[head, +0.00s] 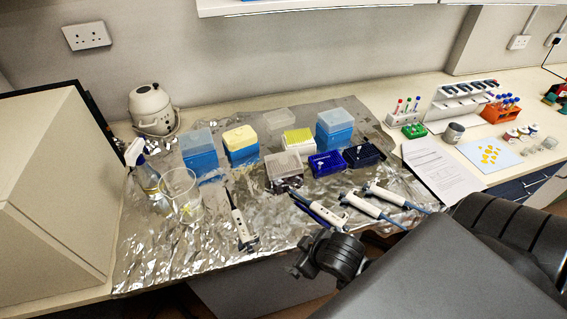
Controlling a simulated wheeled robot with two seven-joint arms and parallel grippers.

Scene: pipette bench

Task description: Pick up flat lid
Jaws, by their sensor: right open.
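A flat, clear lid (279,121) lies on the foil at the back, between the yellow-topped blue box and the tall blue box on the right. It is pale and see-through, so its edges are faint. My right gripper (303,262) is dark and low in the middle of the picture, at the front edge of the bench. It is open, with nothing seen between its fingers, and well apart from the lid. My left gripper is not in view.
Blue tip boxes (199,152) and dark blue racks (326,164) stand around the lid. Several pipettes (240,222) lie on the foil (170,255) nearer the front. A glass beaker (181,190) and spray bottle (143,170) stand left. The foil's front left is clear.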

